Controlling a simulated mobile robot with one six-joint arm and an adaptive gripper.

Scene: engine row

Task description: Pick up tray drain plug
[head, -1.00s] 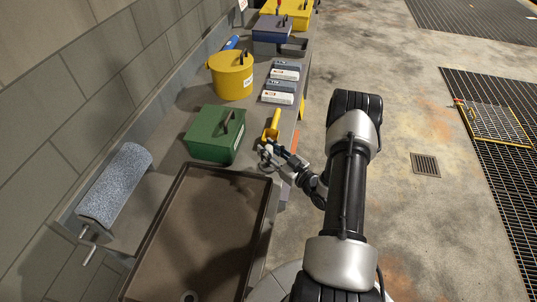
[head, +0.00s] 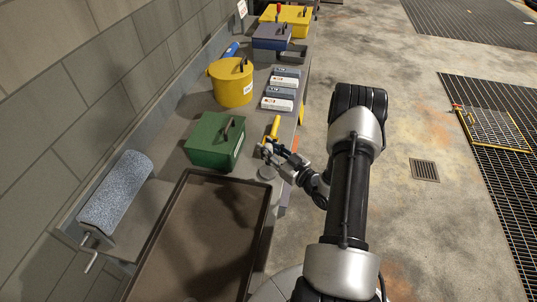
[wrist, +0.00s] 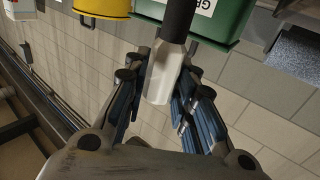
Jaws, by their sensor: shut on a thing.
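The tray drain plug (wrist: 163,75) is between my gripper's fingers in the wrist view. It shows as a pale grey faceted piece with a black shaft running up from it. My gripper (wrist: 160,88) is shut on it, with blue-grey fingers on both sides. In the head view, my gripper (head: 270,152) is over the bench edge, beside the green box and above the tray's far right corner. A pale round piece (head: 266,172) shows just below the fingers. I cannot tell whether it belongs to the plug.
The brown tray (head: 263,215) lies in front, with the green box (head: 213,141) behind it. A yellow bucket (head: 230,83), a yellow-handled tool (head: 275,128) and grey cases (head: 281,90) stand farther along. A speckled roll (head: 115,190) is at left. Floor at right is open.

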